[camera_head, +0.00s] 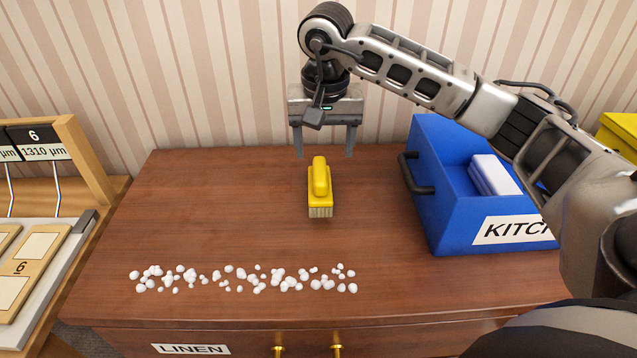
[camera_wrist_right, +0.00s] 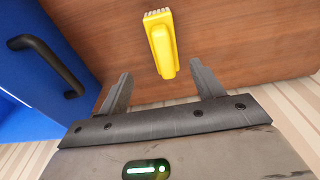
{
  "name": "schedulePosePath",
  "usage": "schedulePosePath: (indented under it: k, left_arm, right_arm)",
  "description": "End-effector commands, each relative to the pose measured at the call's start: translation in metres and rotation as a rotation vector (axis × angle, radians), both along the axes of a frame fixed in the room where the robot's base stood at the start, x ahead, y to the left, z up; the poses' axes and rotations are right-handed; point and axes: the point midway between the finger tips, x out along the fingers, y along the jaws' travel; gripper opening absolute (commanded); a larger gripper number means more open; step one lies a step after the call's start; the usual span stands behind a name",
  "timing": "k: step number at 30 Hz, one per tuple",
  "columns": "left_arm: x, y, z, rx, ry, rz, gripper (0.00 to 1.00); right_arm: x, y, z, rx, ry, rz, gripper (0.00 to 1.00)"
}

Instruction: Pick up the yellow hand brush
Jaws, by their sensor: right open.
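The yellow hand brush (camera_head: 320,190) lies on the wooden dresser top, its pale bristles facing the front edge. It also shows in the right wrist view (camera_wrist_right: 161,45), beyond the fingertips. My right gripper (camera_head: 325,155) is open and empty, pointing down above and behind the brush, near the wall. In the right wrist view my right gripper's two fingers (camera_wrist_right: 162,82) are spread wide, with the brush handle's end lying roughly between and ahead of them. No contact with the brush shows. My left gripper is not in view.
Several white pellets (camera_head: 240,280) lie scattered along the dresser's front. A blue bin (camera_head: 440,222) labelled KITCHEN in part, holding a white block (camera_head: 495,175), stands right of the brush. A wooden rack (camera_head: 80,150) is at left. The dresser top (camera_head: 200,210) around the brush is clear.

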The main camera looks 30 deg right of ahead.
Motion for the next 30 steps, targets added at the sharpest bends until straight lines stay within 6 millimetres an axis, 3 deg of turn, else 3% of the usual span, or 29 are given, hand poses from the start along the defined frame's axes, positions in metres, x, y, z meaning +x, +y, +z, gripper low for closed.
schedulePosePath:
  k: [6,14,21,30]
  left_arm:
    - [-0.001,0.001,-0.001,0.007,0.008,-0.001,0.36]
    - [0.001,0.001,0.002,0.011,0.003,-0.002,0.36]
    - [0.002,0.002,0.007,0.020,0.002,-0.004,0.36]
    - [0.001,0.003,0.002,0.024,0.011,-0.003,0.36]
  right_arm:
    - [0.004,-0.002,-0.039,0.002,0.002,-0.001,0.66]
    - [0.007,-0.001,-0.058,0.004,0.002,0.000,0.66]
    - [0.013,-0.001,-0.093,0.004,0.003,-0.001,0.66]
    - [0.014,-0.001,-0.101,0.005,0.000,-0.001,0.66]
